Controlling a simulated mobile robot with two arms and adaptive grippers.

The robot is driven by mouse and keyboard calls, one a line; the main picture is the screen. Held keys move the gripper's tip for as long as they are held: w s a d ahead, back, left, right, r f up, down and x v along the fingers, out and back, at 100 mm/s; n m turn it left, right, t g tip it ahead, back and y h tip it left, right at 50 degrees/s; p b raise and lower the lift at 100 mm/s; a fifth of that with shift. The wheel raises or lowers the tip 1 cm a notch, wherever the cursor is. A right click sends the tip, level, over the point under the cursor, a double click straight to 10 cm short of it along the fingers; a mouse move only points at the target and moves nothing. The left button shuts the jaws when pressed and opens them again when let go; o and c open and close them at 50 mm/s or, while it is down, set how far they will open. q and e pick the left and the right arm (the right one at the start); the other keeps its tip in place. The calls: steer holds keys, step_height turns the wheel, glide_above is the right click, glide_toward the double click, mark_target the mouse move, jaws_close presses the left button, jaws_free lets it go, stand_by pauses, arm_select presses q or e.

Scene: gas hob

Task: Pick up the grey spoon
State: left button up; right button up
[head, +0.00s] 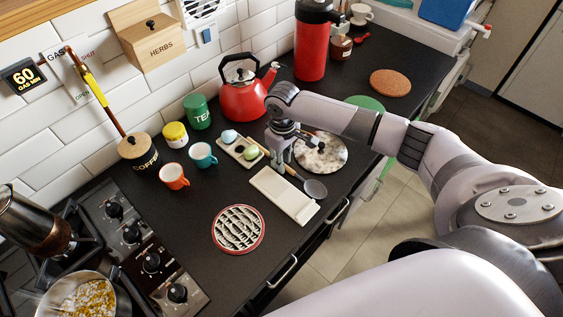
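The grey spoon (315,188) shows in the head view near the counter's front edge. Its dark bowl is at the lower right, and its handle runs up and left to my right gripper (281,160). The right gripper points down at the handle, with its fingertips close around or beside it. At this size I cannot tell whether the fingers are clamped on it. The handle's far end is partly hidden by the gripper. My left gripper is not in view.
A white rectangular tray (285,196) lies just left of the spoon. A round marbled board (324,153) lies behind it. A small tray with egg-like items (251,153), a red kettle (244,99) and a round striped trivet (239,229) are nearby.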

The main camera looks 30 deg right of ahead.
steer(key=shift+f, duration=0.15)
steer(key=shift+c, duration=0.4)
jaws_close()
step_height(320, 180, up, 20)
steer(key=b, duration=0.1)
stand_by(0.6)
